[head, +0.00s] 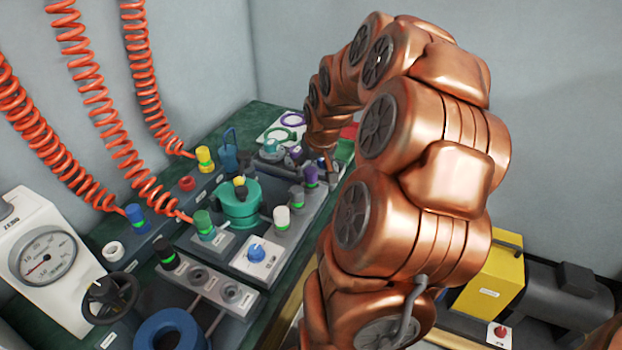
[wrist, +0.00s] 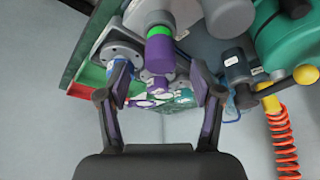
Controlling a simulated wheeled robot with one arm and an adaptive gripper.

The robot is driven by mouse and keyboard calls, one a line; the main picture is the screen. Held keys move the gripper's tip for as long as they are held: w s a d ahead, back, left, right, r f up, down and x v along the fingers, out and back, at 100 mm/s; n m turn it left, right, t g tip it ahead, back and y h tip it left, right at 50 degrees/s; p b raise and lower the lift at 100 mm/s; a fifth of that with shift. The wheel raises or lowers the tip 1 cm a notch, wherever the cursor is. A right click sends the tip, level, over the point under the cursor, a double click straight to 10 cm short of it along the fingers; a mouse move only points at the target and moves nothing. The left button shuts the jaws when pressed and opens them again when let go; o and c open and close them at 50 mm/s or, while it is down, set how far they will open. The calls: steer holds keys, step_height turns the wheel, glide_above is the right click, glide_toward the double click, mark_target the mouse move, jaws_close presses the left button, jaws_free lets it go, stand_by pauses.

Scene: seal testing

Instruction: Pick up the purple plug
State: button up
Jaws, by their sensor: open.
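The purple plug (wrist: 160,55) has a green ring and shows in the wrist view between the two fingers of my gripper (wrist: 161,84). My gripper is open, with a finger on each side of the plug in the picture and a visible gap to both. I cannot tell how far the plug lies from the fingertips in depth. In the head view the purple plug (head: 311,176) stands on the grey fixture at the right side of the bench, close to the end of my arm. My gripper is mostly hidden there by the arm.
Close to the plug in the wrist view are a grey round fitting (wrist: 122,50), a dark grey cylinder (wrist: 236,68) and a teal housing (wrist: 290,45). In the head view, a white-topped plug (head: 281,216) and orange coiled hoses (head: 100,100) stand to the left.

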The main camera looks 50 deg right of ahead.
mark_target(311, 171)
steer(key=shift+x, duration=1.95)
jaws_close()
